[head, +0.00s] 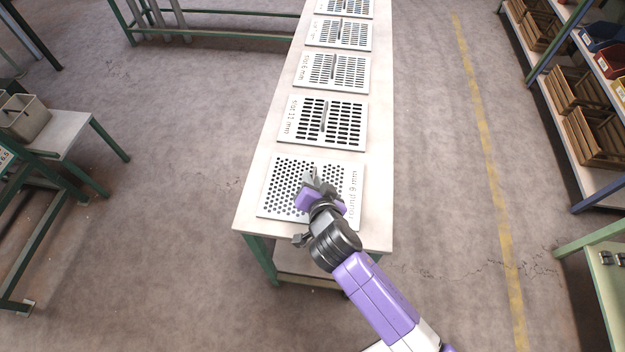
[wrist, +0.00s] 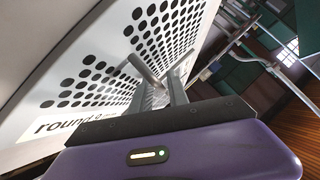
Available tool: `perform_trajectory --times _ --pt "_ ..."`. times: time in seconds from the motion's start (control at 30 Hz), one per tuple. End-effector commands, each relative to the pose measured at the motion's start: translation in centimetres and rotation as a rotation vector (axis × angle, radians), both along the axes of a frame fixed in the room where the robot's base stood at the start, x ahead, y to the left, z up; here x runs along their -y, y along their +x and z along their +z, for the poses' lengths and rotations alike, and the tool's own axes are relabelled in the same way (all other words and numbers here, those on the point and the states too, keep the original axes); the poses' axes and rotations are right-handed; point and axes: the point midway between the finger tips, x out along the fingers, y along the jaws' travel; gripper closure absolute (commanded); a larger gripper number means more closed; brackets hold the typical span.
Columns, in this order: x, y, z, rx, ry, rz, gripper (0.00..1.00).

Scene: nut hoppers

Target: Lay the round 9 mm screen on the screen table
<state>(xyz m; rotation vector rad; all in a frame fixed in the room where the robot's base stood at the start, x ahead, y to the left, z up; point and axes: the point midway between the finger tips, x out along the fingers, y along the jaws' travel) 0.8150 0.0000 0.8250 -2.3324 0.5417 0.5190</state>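The round 9 mm screen (head: 284,190) is a pale square plate with round black holes and printed lettering. It lies flat at the near end of a long white table (head: 246,207). In the wrist view the screen (wrist: 84,88) fills the left, with "round 9" legible on its edge and a grey bar handle (wrist: 142,69) standing off its face. My gripper (head: 313,182) is over the middle of the screen. In the wrist view its fingers (wrist: 166,84) are apart, with a gap between them, close around or just short of the handle. The fingers hide part of the handle.
Several slotted screens, the nearest (head: 325,122) marked slot 11 mm, lie in a row farther along the white table. A green-legged bench with a grey bin (head: 22,117) is at left. Shelves with wooden crates (head: 596,138) stand at right. Open floor lies on both sides.

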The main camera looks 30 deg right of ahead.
Motion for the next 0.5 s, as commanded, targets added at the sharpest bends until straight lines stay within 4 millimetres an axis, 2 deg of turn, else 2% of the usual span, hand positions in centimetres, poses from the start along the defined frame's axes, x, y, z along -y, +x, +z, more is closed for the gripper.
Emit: perform_trajectory --times 0.37,0.5 --pt "0.1 -0.1 0.3 -0.003 0.000 -0.002 0.69" --pt "-0.3 -1.5 0.8 -0.002 -0.001 0.000 0.69"
